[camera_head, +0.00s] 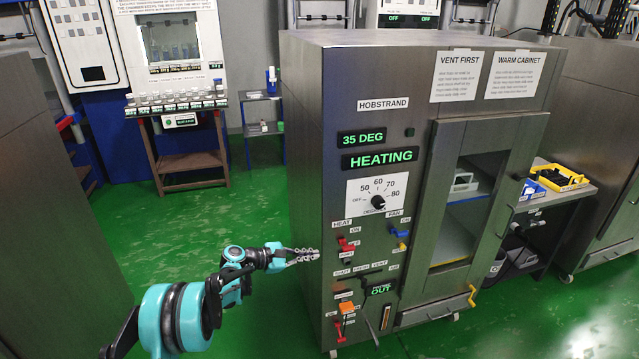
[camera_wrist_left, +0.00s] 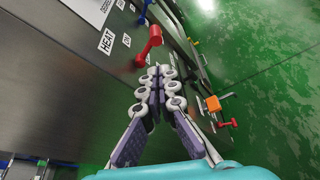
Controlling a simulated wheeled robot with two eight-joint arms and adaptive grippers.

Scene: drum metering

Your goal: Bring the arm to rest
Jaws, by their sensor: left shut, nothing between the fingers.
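My left gripper (camera_head: 308,255) is shut and empty, close in front of the lower left control panel of the steel warm cabinet (camera_head: 350,72). In the left wrist view the shut gripper (camera_wrist_left: 161,76) points along the cabinet front. The red heat switch (camera_head: 346,244) is just right of the fingertips in the head view; a red handle (camera_wrist_left: 151,42) shows beyond them in the wrist view. I cannot tell whether the fingers touch the panel. The displays read "35 DEG" (camera_head: 362,138) and "HEATING" (camera_head: 380,159). My right gripper is not in view.
The blue fan switch (camera_head: 402,244) is farther right. A wooden stand (camera_head: 190,162) and a blue-legged shelf (camera_head: 262,129) stand at the back. The green floor (camera_head: 190,235) left of the cabinet is clear.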

